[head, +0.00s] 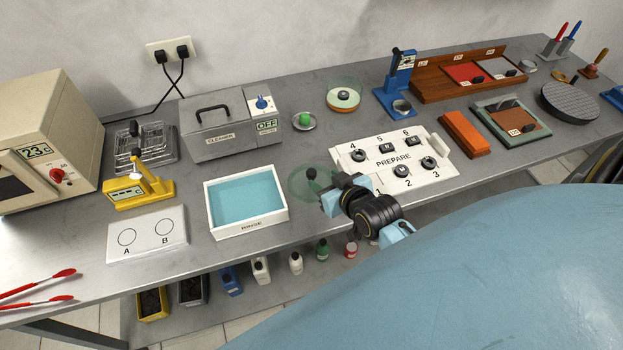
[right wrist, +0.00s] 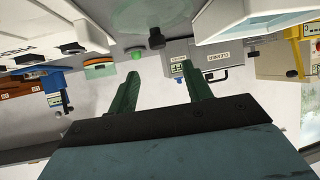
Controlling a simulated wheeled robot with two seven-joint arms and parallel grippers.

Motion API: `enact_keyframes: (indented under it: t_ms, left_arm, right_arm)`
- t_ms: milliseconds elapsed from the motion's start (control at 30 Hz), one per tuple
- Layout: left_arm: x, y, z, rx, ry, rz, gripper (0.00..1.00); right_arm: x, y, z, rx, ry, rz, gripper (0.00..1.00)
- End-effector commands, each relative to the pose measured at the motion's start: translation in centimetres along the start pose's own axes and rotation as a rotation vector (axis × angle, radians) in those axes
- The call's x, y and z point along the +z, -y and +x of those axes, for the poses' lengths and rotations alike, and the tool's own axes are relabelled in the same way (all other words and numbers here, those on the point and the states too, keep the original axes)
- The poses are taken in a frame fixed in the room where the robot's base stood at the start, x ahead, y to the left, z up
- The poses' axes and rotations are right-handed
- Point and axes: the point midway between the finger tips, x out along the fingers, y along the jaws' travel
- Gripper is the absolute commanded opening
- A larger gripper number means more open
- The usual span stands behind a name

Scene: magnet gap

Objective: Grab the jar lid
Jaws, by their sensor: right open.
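The jar lid (head: 318,188) is a clear, greenish glass disc lying on the table, with a round black knob (head: 311,174) upright on it. It is right of the rinse tray and left of the white PREPARE board. My left gripper is not in view.
The rinse tray (head: 248,229) stands close left of the lid, and the PREPARE board (head: 427,181) with several small parts stands right. The grey cleaner box (head: 205,150), a small green-knobbed dish (head: 303,124) and a glass jar (head: 343,97) stand behind.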

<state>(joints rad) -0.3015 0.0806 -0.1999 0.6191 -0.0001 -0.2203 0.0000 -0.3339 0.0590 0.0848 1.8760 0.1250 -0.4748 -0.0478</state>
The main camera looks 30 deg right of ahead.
Motion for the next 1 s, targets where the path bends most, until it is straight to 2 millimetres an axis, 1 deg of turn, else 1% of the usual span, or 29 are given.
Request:
enact_keyframes:
  t_ms: [33, 100, 233, 333, 567, 767, 833, 1000]
  left_arm:
    - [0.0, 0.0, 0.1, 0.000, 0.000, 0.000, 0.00]
    - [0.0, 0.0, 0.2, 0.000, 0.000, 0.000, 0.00]
    - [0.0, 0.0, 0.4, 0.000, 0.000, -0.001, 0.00]
    - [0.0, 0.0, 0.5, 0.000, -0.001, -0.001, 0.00]
    - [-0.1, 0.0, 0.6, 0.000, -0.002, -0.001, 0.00]
    - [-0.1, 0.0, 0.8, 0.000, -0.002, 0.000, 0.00]
    - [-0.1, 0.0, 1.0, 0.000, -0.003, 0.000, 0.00]
    - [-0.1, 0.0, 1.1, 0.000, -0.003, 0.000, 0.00]
  right_arm:
    - [-0.1, 0.0, 1.2, -0.001, -0.001, 0.001, 0.50]
    - [-0.1, 0.1, 2.5, -0.001, -0.002, 0.001, 0.50]
    - [0.0, 0.1, 4.6, -0.002, 0.000, 0.000, 0.50]
    - [0.0, 0.1, 5.6, -0.002, 0.000, 0.000, 0.50]
    - [0.2, 0.0, 6.8, -0.002, 0.002, -0.001, 0.50]
    - [0.9, -0.1, 9.3, -0.001, 0.002, 0.000, 0.50]
    - [0.8, -0.1, 10.2, -0.001, 0.001, -0.001, 0.50]
    - [0.9, -0.1, 11.2, -0.001, 0.002, -0.001, 0.50]
